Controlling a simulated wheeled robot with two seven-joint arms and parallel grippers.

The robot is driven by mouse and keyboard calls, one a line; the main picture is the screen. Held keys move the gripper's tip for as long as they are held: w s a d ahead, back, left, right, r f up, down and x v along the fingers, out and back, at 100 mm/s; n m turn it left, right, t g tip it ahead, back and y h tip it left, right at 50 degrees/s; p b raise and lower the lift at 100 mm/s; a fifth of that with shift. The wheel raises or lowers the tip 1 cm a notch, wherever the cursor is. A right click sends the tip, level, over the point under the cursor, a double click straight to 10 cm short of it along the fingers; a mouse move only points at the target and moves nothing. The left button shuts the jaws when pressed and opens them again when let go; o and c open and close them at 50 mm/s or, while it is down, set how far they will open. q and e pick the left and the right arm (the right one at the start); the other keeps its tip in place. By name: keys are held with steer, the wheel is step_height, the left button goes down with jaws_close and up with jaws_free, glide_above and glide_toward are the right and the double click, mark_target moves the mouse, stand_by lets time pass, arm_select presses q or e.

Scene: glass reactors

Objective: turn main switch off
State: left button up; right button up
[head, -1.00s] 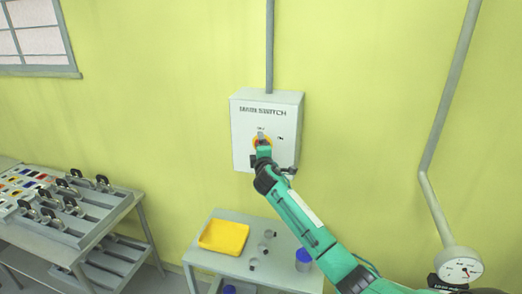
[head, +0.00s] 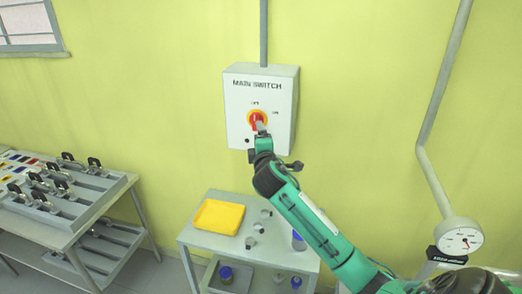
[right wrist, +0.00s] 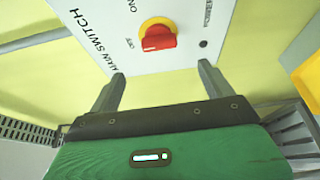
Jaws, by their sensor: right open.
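The main switch box (head: 242,108) is a light grey box on the yellow-green wall. Its red knob (head: 257,118) sits on a round yellow plate. In the right wrist view the red knob (right wrist: 160,38) has its handle in line with the OFF label, with ON off to one side. My right gripper (head: 262,131) is just below and in front of the knob in the head view. In the wrist view its two fingers (right wrist: 160,84) are open and empty, and the knob lies beyond the tips, apart from them. My left gripper is not in view.
A small table (head: 198,238) with a yellow tray (head: 219,216) and small vessels stands below the box. A bench (head: 60,240) with clamp-like items is at left. A pipe (head: 437,135) and round gauge (head: 458,236) are at right. The wall around the box is clear.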

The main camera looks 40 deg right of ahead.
steer(key=shift+v, duration=1)
